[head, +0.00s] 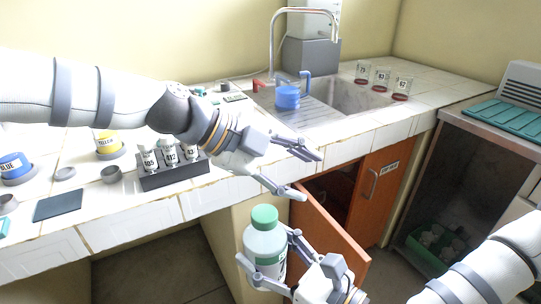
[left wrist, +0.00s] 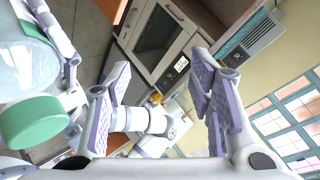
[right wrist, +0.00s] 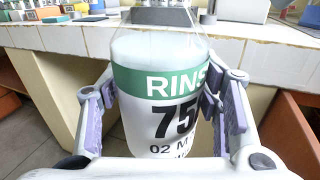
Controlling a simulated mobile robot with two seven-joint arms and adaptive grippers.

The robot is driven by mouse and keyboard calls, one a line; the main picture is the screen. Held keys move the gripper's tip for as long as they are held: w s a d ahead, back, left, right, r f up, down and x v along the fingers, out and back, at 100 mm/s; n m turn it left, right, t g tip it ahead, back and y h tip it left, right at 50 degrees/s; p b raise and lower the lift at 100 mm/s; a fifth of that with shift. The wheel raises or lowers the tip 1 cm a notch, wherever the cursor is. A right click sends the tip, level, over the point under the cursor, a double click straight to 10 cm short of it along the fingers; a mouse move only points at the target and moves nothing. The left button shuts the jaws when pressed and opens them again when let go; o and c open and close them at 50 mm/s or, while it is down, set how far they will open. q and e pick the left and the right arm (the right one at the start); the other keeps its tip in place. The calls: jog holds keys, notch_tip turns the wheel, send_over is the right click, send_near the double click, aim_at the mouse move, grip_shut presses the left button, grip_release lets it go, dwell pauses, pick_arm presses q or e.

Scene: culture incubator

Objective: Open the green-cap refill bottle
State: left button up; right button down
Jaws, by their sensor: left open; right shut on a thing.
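The refill bottle (head: 265,245) is a pale translucent bottle with a green cap (head: 264,217) on top. My right gripper (head: 268,272) is shut around its body and holds it upright in front of the counter. In the right wrist view the bottle (right wrist: 160,90) shows a green band reading "RINS" and a black "75". My left gripper (head: 312,176) is open and empty, above and to the right of the cap, apart from it. In the left wrist view the green cap (left wrist: 34,122) is at the left edge, outside the open fingers (left wrist: 160,95). The cap sits on the bottle.
The tiled counter (head: 130,222) runs behind, with a rack of numbered vials (head: 172,176), yellow and blue containers, and a blue jug (head: 287,97) by the sink (head: 350,95). An orange cabinet door (head: 325,235) stands open behind the bottle. A green crate (head: 432,245) is at right.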

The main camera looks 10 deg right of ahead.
aim_at(265, 211)
pick_arm(q)
jog(key=s+a+r+m+y, duration=0.1)
jog(key=s+r+m+y, duration=0.1)
jog(key=m+y, duration=0.1)
jog(key=s+a+r+m+y, duration=0.2)
jog(key=r+m+y, duration=0.1)
jog(key=m, duration=0.3)
jog(key=s+a+r+m+y, duration=0.2)
jog(key=m+y, duration=0.2)
jog(key=shift+s+r+y, duration=0.2)
jog(key=shift+r+y, duration=0.05)
jog(key=shift+y, duration=0.05)
jog(key=shift+a+f+m, duration=0.25)
jog(key=shift+m, duration=0.05)
notch_tip(265, 211, down, 7)
jog(key=shift+f, duration=0.15)
jog(key=shift+s+d, duration=0.1)
grip_shut()
jog(key=n, duration=1)
jog(key=shift+w, duration=0.2)
jog(key=n, duration=0.4)
jog(key=shift+a+n, duration=0.25)
jog(key=shift+n, duration=0.05)
jog(key=n, duration=0.3)
jog(key=shift+a+n, duration=0.1)
jog(key=shift+n, duration=0.2)
jog(key=n, duration=0.5)
jog(key=shift+a+n, duration=0.1)
jog(key=shift+n, duration=0.2)
